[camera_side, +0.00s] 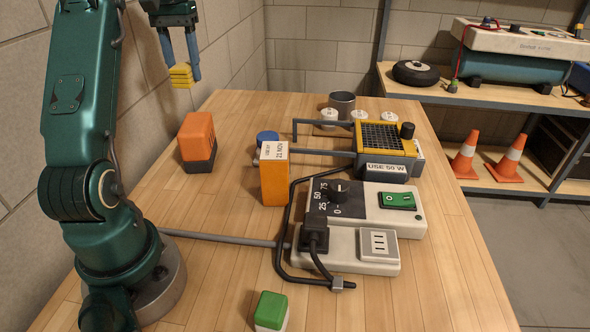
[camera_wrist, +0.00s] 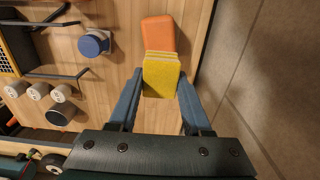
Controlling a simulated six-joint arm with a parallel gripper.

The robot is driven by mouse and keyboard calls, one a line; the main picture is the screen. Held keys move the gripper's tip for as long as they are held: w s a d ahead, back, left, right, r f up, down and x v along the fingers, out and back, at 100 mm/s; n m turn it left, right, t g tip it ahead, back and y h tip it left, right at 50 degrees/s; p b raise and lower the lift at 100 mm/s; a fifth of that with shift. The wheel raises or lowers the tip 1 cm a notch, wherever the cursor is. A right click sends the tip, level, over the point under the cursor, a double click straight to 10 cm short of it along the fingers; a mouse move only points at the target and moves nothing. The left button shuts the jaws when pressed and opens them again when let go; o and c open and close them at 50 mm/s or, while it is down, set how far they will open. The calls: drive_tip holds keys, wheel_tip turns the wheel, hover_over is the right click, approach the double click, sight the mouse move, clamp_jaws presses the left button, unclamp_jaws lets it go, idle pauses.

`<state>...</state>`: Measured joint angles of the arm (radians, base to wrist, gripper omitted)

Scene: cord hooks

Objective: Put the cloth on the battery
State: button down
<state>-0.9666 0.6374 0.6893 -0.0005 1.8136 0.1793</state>
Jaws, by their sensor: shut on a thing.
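The cloth (camera_side: 181,76) is a small yellow folded stack. My gripper (camera_side: 181,70) is shut on it and holds it in the air at the upper left, above table height. In the wrist view the cloth (camera_wrist: 161,76) sits between the two blue fingers of my gripper (camera_wrist: 162,84). An orange block with a dark base (camera_side: 197,138) stands on the table below and slightly right of the cloth. It also shows in the wrist view (camera_wrist: 157,32), partly covered by the cloth. An orange box with a white printed label (camera_side: 275,185) stands nearer the middle. I cannot tell for sure which one is the battery.
A blue-topped round item (camera_side: 267,136) stands behind the labelled box. Grey hook rods (camera_side: 318,153) reach left from a yellow-and-black unit (camera_side: 384,140). A power box with a dial (camera_side: 365,208), a black cord and a green-topped block (camera_side: 271,308) are nearer. The wall is close on the left.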

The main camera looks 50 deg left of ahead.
sight(195, 120)
drive_tip(key=shift+f, duration=4.2)
drive_tip(key=shift+f, duration=0.1)
drive_tip(key=shift+c, duration=1.7)
unclamp_jaws()
